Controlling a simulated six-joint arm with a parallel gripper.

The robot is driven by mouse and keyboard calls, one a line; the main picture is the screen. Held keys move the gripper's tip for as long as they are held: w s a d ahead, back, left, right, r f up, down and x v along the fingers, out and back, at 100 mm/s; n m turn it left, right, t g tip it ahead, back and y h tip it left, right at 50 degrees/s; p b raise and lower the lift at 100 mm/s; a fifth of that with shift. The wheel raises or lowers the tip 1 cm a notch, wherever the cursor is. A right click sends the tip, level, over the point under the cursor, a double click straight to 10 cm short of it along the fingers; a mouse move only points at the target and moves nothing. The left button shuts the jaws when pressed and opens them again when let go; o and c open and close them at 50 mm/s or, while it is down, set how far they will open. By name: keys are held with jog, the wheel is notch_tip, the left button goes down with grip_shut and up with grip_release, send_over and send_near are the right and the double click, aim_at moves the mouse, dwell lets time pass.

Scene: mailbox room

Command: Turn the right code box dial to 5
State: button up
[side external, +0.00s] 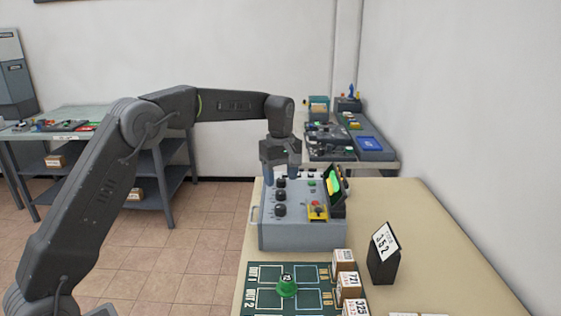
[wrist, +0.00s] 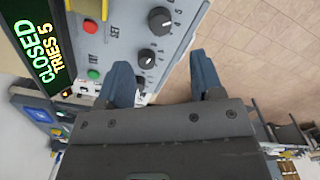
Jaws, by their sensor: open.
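The grey code box (side external: 303,236) stands on the beige table with three black dials in a row. The near dial (side external: 280,210) and middle dial (side external: 280,195) are clear of my gripper. In the wrist view two dials (wrist: 160,20) (wrist: 147,58) show with white pointer marks. My gripper (wrist: 160,60) is open, fingers pointing down, holding nothing.
The box's screen (wrist: 38,50) reads CLOSED, TRIES 5. A green button (wrist: 93,74) and red button (wrist: 90,27) are on the panel. A dark sign reading 352 (side external: 384,254), a green board (side external: 258,298) and several small boxes stand nearer the camera.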

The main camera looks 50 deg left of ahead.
jog(key=shift+r, duration=2.2)
